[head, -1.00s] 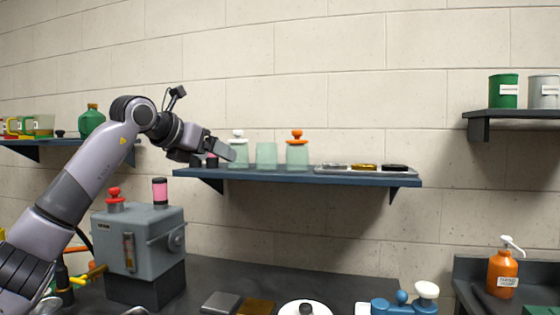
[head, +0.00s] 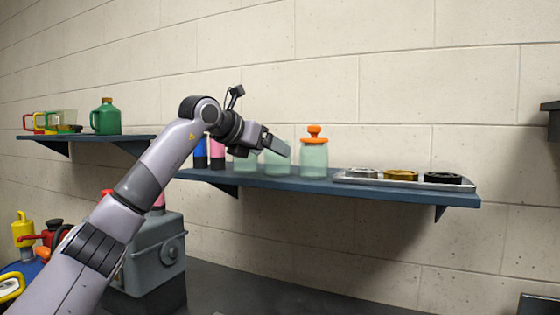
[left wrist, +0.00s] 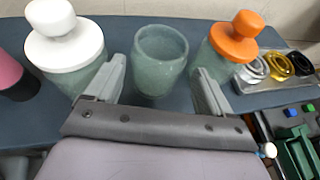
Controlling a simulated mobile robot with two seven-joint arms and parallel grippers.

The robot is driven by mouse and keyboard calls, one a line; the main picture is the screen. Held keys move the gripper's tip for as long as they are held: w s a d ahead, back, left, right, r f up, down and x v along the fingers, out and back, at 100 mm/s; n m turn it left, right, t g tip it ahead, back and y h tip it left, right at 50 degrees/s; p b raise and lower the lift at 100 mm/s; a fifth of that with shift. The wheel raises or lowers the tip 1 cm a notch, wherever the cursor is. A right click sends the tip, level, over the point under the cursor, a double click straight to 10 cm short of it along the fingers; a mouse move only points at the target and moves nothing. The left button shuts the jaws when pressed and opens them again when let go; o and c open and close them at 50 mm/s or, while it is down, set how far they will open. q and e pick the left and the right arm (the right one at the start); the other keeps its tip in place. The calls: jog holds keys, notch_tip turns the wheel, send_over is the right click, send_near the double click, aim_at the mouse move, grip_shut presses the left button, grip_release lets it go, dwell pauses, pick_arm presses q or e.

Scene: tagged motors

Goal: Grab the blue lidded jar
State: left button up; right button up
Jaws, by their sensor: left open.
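I see no jar with a blue lid. Three pale green translucent jars stand on the middle shelf: a white-lidded jar (left wrist: 66,40), a lidless jar (left wrist: 161,60) and an orange-lidded jar (left wrist: 232,42). In the head view, the orange-lidded jar (head: 314,155) shows clearly, while my left arm partly hides the others. A blue cylinder with a dark base (head: 200,152) stands left of them, partly behind my arm. My left gripper (head: 278,146) is open and empty at the lidless jar; in the left wrist view its fingers (left wrist: 161,86) point to either side of that jar. My right gripper is out of view.
A pink cylinder (head: 218,153) stands beside the blue one. A metal tray with several discs (head: 402,180) lies right of the jars on the blue shelf (head: 330,190). A left shelf holds a green jug (head: 106,117) and mugs. A grey machine box (head: 155,255) is below.

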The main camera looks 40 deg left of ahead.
pick_arm(q)
jog(key=p+x, duration=0.1)
jog(key=x, duration=0.3)
jog(key=shift+w+a+f, duration=0.1)
jog(key=shift+w+f, duration=0.05)
jog(key=shift+f, duration=0.1)
jog(key=shift+c, duration=0.4)
jog(key=c, duration=0.9)
jog(key=shift+o, duration=0.2)
jog(key=shift+r, duration=0.1)
